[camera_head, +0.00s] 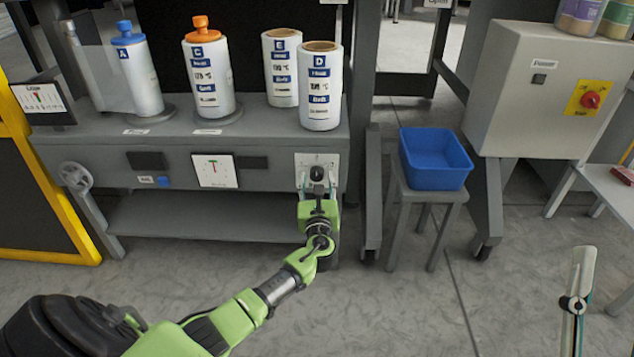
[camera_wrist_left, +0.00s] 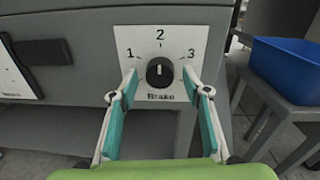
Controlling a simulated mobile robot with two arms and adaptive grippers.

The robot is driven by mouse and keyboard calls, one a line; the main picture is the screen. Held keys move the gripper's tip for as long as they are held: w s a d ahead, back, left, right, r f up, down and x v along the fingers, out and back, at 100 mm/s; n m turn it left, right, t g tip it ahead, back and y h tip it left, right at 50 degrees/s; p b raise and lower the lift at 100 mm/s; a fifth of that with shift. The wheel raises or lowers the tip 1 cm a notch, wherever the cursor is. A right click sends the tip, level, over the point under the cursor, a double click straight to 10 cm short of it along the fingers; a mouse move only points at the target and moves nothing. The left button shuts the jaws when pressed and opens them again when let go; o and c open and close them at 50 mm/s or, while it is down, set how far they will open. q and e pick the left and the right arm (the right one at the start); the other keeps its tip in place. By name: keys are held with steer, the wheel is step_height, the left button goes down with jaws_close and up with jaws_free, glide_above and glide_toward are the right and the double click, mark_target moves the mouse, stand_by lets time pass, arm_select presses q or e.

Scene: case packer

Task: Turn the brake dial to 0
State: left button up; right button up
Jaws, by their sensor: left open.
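The brake dial (camera_wrist_left: 160,72) is a round black knob on a white plate (camera_wrist_left: 183,40) marked 1, 2, 3 and "Brake"; I see no 0. Its white pointer mark points up, toward the 2. In the head view the dial (camera_head: 317,173) is on the right end of the grey machine's front. My left gripper (camera_wrist_left: 160,82) is open, with one finger on each side of the dial; I cannot tell whether they touch it. It also shows in the head view (camera_head: 318,184). Part of my right gripper (camera_head: 577,300) shows at lower right, away from the dial.
The grey machine (camera_head: 90,150) carries several labelled white rolls, two with blue and orange caps. A handwheel (camera_head: 75,176) is on its left. A blue bin (camera_head: 435,158) stands on a grey stool right of the dial. A grey cabinet (camera_head: 530,90) stands farther right.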

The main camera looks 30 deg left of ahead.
arm_select(q)
steer(key=c, duration=1.1)
